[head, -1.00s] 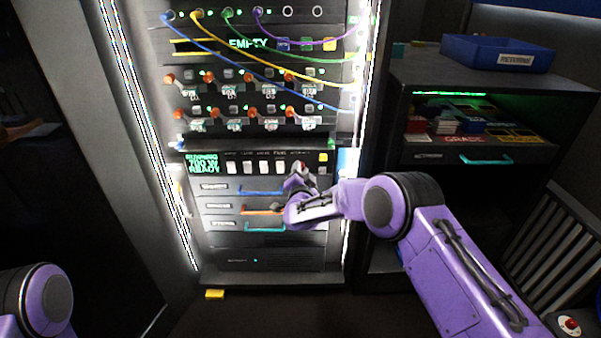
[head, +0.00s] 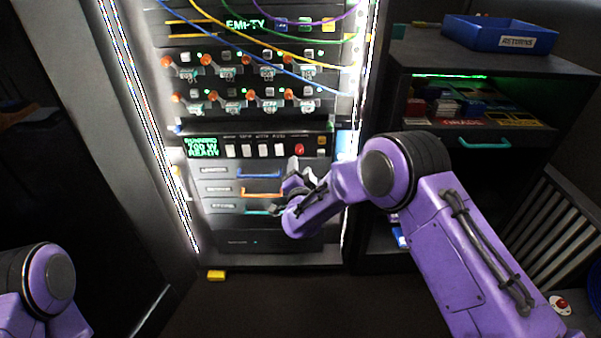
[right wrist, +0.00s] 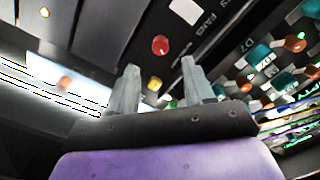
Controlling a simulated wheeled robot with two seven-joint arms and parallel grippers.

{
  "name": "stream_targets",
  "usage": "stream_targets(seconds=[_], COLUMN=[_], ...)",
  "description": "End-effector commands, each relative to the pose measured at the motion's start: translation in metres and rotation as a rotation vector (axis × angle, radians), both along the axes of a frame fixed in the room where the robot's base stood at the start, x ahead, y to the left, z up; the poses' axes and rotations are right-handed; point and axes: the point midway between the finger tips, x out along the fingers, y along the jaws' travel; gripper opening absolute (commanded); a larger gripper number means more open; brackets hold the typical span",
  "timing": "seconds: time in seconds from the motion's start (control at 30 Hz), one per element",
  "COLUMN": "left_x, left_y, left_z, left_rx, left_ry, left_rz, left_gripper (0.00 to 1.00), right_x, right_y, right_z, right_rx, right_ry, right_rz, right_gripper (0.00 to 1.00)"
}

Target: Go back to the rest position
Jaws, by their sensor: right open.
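My right gripper (head: 287,188) is in front of the lower drawers of the rack (head: 265,241), a little below the button row. In the right wrist view its two grey fingers (right wrist: 160,85) stand apart with nothing between them. A round red button (head: 299,149) is clear of the gripper, at the right end of a row of white switches; it also shows in the right wrist view (right wrist: 160,45). My left forearm shows at the lower left, but its gripper is out of the picture.
The drawers have blue (head: 258,175), orange (head: 262,193) and teal handles; my gripper partly covers the teal one. A cabinet (head: 470,58) with a blue returns tray (head: 497,36) stands at the right. A yellow block (head: 216,275) lies on the floor before the rack.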

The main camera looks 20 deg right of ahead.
Motion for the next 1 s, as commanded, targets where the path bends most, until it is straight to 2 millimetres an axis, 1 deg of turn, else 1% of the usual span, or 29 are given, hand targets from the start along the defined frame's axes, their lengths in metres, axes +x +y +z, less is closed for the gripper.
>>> stream_targets(seconds=[0.03,0.1,0.2,0.67,0.73,0.77,0.8,0.87,0.9,0.97,1.0], left_x=[0.000,0.000,0.000,0.000,0.000,0.000,0.000,0.000,0.000,0.000,0.000], left_y=[0.000,0.000,0.000,0.000,0.000,0.000,0.000,0.000,0.000,0.000,0.000], left_z=[0.001,0.001,0.002,0.002,0.001,0.001,0.003,0.012,0.021,0.033,0.041], left_rx=[0.000,0.000,0.000,0.000,0.000,0.000,0.000,0.000,0.000,0.000,0.000], left_ry=[0.000,0.000,0.000,0.000,0.000,0.000,0.000,0.000,0.000,0.000,0.000], left_rz=[0.000,0.000,0.000,0.000,0.000,0.000,0.000,0.000,0.000,0.000,0.000], left_gripper=[0.43,0.43,0.43,0.43,0.43,0.43,0.43,0.43,0.43,0.43,0.43], right_x=[-0.009,-0.019,-0.027,-0.029,-0.036,-0.044,-0.058,-0.091,-0.119,-0.165,-0.197], right_y=[0.003,0.005,0.008,0.009,0.012,0.011,0.008,-0.002,-0.010,-0.024,-0.033], right_z=[0.001,0.000,0.000,-0.001,-0.014,-0.025,-0.042,-0.071,-0.092,-0.119,-0.133], right_rx=[-0.002,0.000,0.000,-0.004,-0.025,-0.040,-0.065,-0.106,-0.131,-0.162,-0.179], right_ry=[0.001,0.001,0.000,0.005,0.056,0.095,0.161,0.290,0.388,0.537,0.632], right_rz=[0.002,0.001,0.000,0.004,0.028,0.042,0.059,0.083,0.099,0.120,0.130], right_gripper=[0.52,0.52,0.52,0.52,0.52,0.52,0.52,0.52,0.52,0.52,0.52])
